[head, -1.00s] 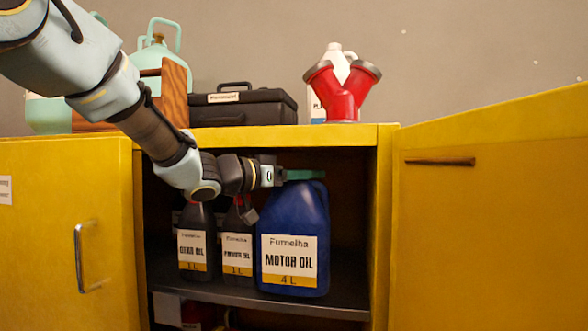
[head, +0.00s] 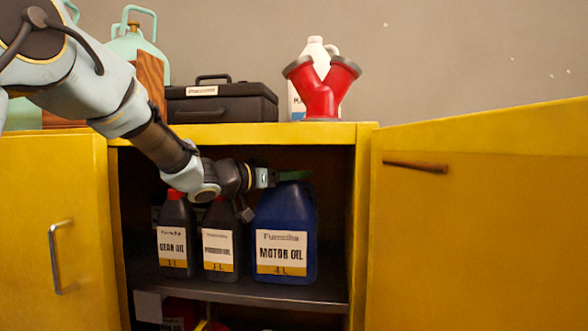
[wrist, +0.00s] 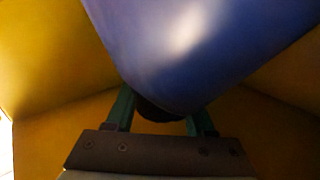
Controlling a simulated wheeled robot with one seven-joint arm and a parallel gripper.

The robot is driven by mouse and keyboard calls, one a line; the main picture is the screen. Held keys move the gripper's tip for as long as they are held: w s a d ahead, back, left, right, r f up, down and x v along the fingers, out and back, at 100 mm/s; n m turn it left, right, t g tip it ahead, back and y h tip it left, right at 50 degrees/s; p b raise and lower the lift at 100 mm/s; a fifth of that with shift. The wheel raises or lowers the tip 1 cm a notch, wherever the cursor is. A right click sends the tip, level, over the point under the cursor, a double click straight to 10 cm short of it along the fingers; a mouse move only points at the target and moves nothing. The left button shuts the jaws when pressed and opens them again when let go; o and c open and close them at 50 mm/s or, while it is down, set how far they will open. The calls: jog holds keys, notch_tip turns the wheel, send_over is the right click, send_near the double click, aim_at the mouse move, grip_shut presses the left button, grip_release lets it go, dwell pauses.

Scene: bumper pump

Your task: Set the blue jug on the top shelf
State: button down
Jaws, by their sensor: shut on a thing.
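The blue jug (head: 287,222), labelled motor oil, is upright inside the yellow cabinet, at the right side of its upper shelf (head: 300,291). My gripper (head: 290,176) reaches in from the left and is shut on the jug's top, around the cap or neck. In the wrist view the blue jug body (wrist: 200,50) fills the upper middle, and the green fingers (wrist: 160,115) stand on both sides of its dark cap. I cannot tell clearly whether the jug's base touches the shelf.
A gear oil bottle (head: 175,235) and another dark bottle (head: 218,240) stand left of the jug. The cabinet top carries a black toolbox (head: 222,105) and a red Y-shaped fitting (head: 322,90). An open yellow door (head: 470,220) flanks the right. More items sit on the lower level.

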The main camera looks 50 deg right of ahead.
jog(key=shift+b, duration=0.35)
jog(key=shift+c, duration=1.3)
grip_release()
jog(key=shift+f, duration=0.15)
jog(key=shift+r+p, duration=0.25)
jog(key=shift+p, duration=0.2)
jog(key=b+v, duration=0.2)
jog(key=v, duration=1)
jog(key=shift+f+b, duration=0.15)
jog(key=shift+b, duration=0.25)
jog(key=shift+w, duration=0.1)
